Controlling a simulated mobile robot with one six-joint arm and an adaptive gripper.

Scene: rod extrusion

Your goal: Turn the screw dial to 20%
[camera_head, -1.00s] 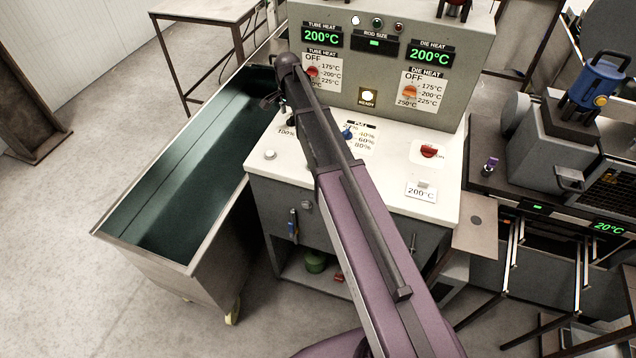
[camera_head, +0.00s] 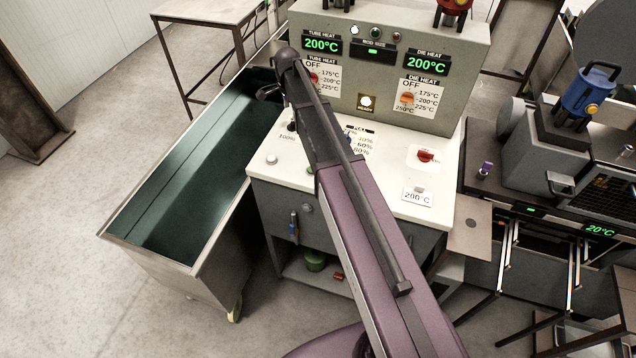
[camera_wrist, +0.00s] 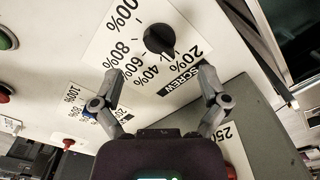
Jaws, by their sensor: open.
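The screw dial (camera_wrist: 159,39) is a black knob on a white plate marked "SCREW", with percent labels around it, in the wrist view. Its narrow end seems to point to the lower right, near the 20% and 40% labels; the exact reading is unclear. My gripper (camera_wrist: 161,73) is open, its two fingers spread below the knob in that picture, apart from it and holding nothing. In the head view my gripper (camera_head: 269,92) is by the left edge of the white machine top, and my arm covers much of the dial area.
A blue pull dial (camera_wrist: 89,113) is near my left finger. A red switch (camera_head: 426,156) is farther right on the white top (camera_head: 385,191). The upright heat panel (camera_head: 440,101) rises behind. A green-lined trough (camera_head: 190,190) stands at left.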

